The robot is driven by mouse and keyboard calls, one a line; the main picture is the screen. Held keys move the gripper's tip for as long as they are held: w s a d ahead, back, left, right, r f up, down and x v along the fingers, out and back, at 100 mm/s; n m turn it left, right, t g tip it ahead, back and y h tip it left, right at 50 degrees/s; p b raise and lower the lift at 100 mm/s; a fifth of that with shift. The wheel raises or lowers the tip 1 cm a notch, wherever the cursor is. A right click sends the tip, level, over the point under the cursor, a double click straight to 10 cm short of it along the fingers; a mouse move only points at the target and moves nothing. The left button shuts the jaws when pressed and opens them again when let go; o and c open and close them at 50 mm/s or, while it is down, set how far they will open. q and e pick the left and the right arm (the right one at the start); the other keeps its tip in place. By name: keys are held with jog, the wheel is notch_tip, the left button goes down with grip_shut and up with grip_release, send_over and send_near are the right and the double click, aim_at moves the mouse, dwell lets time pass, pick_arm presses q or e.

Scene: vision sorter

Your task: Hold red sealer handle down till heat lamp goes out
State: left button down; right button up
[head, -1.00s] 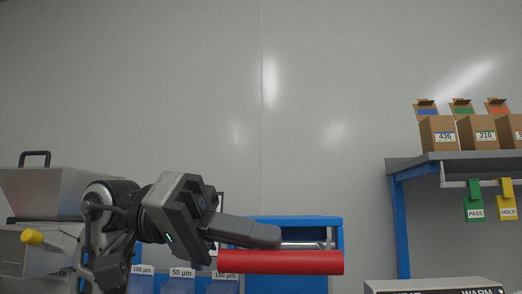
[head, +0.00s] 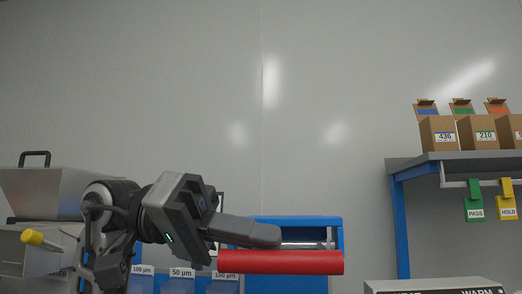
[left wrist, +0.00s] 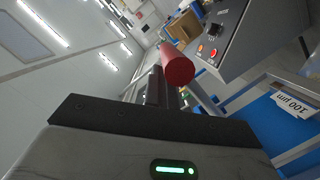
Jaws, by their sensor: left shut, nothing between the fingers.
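The red sealer handle (head: 290,262) lies level across the lower middle of the head view. My left gripper (head: 268,236) comes in from the left, shut and empty, with its fingertips just above the handle's upper edge. They look close to touching it, but I cannot tell if they press on it. In the left wrist view the round red handle end (left wrist: 179,69) shows beyond my shut fingers (left wrist: 158,85). A grey control box (left wrist: 235,42) there has small red and orange round fittings; which is the heat lamp, and whether it is lit, I cannot tell. My right gripper is out of view.
A grey box top with the word WARM (head: 440,287) shows at the lower right. A blue-framed shelf (head: 400,163) holds cartons, with PASS and HOLD tags below. Blue labelled bins (head: 181,284) and a metal hopper (head: 55,190) stand left. The wall area above is clear.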

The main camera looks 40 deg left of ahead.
pick_arm(q)
jog(key=shift+s+d+f+g+y, duration=0.15)
jog(key=shift+d+f+g+y, duration=0.15)
jog(key=shift+f, duration=0.35)
jog(key=shift+a+r+p, duration=0.2)
jog(key=shift+r+p, duration=0.7)
jog(key=shift+r, duration=0.2)
jog(key=s+a+r+p, duration=0.2)
jog(key=s+a+r, duration=0.2)
jog(key=a, duration=0.5)
jog(key=shift+r, duration=0.65)
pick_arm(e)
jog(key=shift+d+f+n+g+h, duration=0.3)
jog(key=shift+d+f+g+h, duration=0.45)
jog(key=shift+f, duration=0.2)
pick_arm(q)
jog(key=shift+s, duration=0.1)
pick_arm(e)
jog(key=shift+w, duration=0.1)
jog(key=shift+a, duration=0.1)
